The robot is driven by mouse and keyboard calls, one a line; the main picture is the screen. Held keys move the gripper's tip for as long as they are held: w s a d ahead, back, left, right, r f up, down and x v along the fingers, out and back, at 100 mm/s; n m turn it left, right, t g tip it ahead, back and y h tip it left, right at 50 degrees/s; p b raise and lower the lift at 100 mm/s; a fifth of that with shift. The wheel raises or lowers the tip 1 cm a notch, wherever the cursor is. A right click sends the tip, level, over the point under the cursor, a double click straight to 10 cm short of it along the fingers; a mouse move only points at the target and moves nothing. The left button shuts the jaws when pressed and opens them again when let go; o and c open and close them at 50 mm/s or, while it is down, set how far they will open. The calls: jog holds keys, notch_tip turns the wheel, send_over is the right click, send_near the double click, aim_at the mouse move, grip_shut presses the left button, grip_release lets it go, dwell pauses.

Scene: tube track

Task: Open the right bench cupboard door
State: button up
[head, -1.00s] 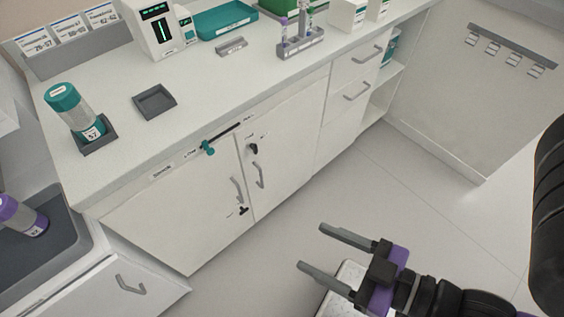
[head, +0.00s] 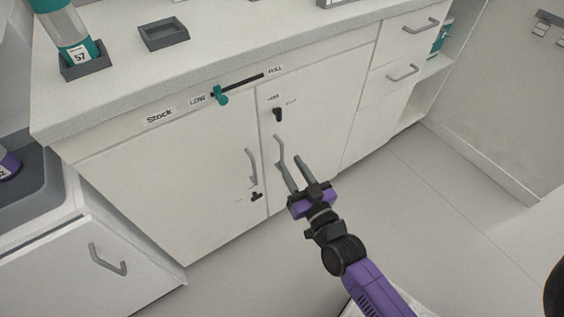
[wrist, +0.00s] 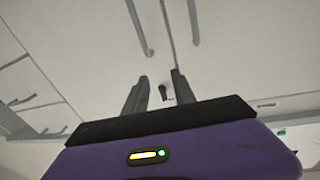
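The right bench cupboard door (head: 315,130) is a white panel, shut flush beside the left door (head: 190,180). Its grey bar handle (head: 279,151) stands upright near the seam; it shows in the wrist view (wrist: 138,28). A small black latch (head: 277,115) sits above the handle, between two small labels, and its knob points roughly down. My gripper (head: 286,162) is open and empty, its fingers pointing at the door close to the handle. In the wrist view the latch (wrist: 163,92) appears between the fingertips. I cannot tell whether a finger touches the handle.
Drawers (head: 405,70) stand to the right. The floor (head: 400,220) in front is clear.

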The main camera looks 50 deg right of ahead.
aim_at(283, 153)
jog(key=shift+g, duration=0.4)
jog(key=shift+w+d+f+b, duration=0.2)
jog(key=shift+w+d+f, duration=0.7)
jog(key=shift+w, duration=0.5)
jog(key=shift+w+d+f+b, duration=0.25)
jog(key=shift+w+d+f, duration=0.7)
jog(key=shift+w, duration=0.45)
jog(key=shift+w+d+f+b, duration=0.2)
jog(key=shift+w+d+f, duration=0.5)
jog(key=shift+w+d, duration=0.55)
jog(key=shift+w+a, duration=0.15)
jog(key=shift+a, duration=0.05)
jog(key=shift+c, duration=0.4)
grip_shut()
